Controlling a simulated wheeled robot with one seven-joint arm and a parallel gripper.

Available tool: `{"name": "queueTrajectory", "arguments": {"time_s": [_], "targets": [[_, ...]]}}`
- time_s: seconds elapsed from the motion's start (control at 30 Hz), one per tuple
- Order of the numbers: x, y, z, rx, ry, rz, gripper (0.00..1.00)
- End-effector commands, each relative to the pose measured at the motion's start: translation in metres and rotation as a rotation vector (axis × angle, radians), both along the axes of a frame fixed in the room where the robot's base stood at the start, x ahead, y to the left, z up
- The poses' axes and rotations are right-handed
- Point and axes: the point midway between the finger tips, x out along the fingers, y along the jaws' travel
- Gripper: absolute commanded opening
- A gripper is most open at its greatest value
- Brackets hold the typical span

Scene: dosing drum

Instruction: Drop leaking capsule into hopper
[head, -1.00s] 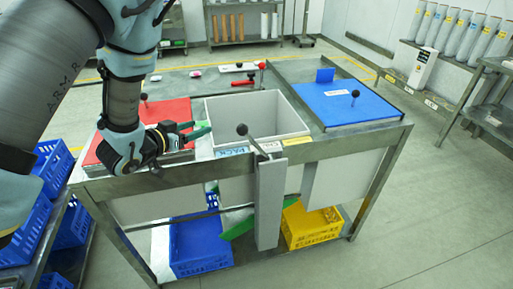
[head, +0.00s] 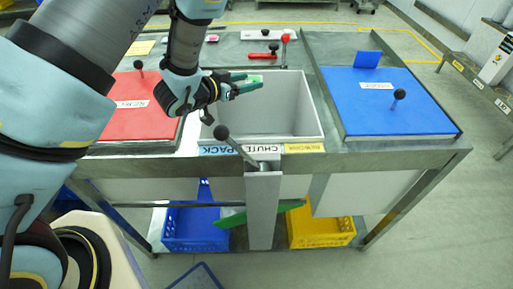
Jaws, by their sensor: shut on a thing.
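My gripper (head: 250,82) has green-tipped fingers and is shut on a small pale thing, taken to be the capsule (head: 256,78), which the fingertips mostly hide. Whether it leaks cannot be seen. The gripper is over the left back part of an open grey-white box (head: 290,132) in the middle of the bench, which looks like the hopper. The inside of the box that shows looks empty. The fingers point right, roughly level.
A red lid (head: 125,115) lies left of the box and a blue lid (head: 385,102) right of it. A black-knobbed lever (head: 232,143) stands at the front by the chute (head: 263,205). Below are a blue crate (head: 195,232) and a yellow crate (head: 320,232). A red-handled tool (head: 263,56) lies behind.

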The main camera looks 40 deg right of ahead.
Motion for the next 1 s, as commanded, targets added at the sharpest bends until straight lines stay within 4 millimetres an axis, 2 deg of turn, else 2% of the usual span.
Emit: {"name": "queueTrajectory", "arguments": {"time_s": [0.03,0.23,0.63,0.67,0.93,1.0], "targets": [[0.000,0.000,-0.012,0.001,0.000,-0.001,0.11],[0.000,0.000,-0.033,-0.001,0.000,0.001,0.11],[0.000,0.000,-0.038,-0.001,0.000,0.001,0.11],[0.000,0.000,-0.038,-0.001,0.000,0.001,0.65],[0.000,0.000,-0.038,-0.001,0.000,0.001,0.95],[0.000,0.000,-0.038,-0.001,0.000,0.001,0.97]]}}
